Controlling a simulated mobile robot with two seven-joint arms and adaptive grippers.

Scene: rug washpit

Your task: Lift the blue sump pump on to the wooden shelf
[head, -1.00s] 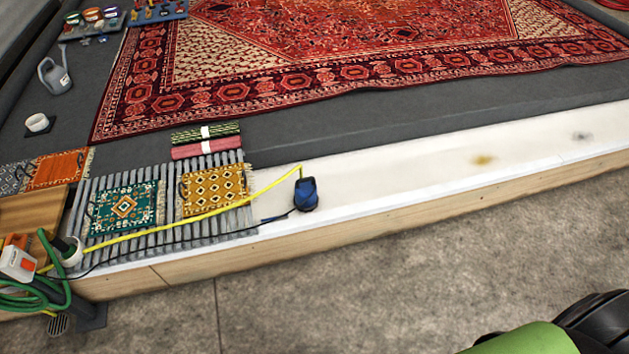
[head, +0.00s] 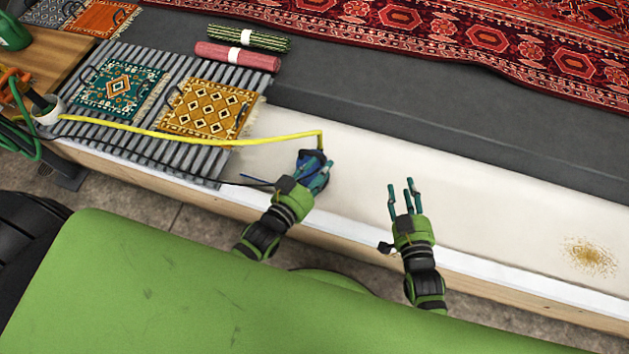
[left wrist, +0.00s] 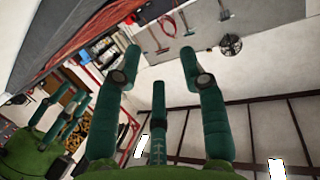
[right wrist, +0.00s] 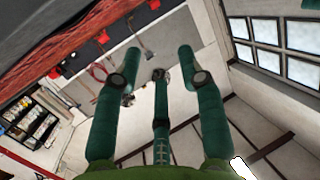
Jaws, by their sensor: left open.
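The blue sump pump (head: 311,158) sits on the white ledge in the head view, with the yellow hose on its top and a black cable beside it. My left gripper (head: 318,178) overlaps the pump's near side in that view, so part of the pump is hidden. It is open; the left wrist view shows nothing between its fingers (left wrist: 160,65), and whether it touches the pump I cannot tell. My right gripper (head: 403,188) is open and empty above the ledge, to the right. A wooden surface (head: 52,52), probably the shelf, is at the upper left.
The yellow hose (head: 190,138) crosses a grey slatted rack (head: 175,85) bearing an orange (head: 210,108) and a teal mat (head: 120,90). Two rolled rugs (head: 237,56) lie behind. The white ledge (head: 470,215) is clear on the right, apart from a brown stain. A large red rug lies beyond.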

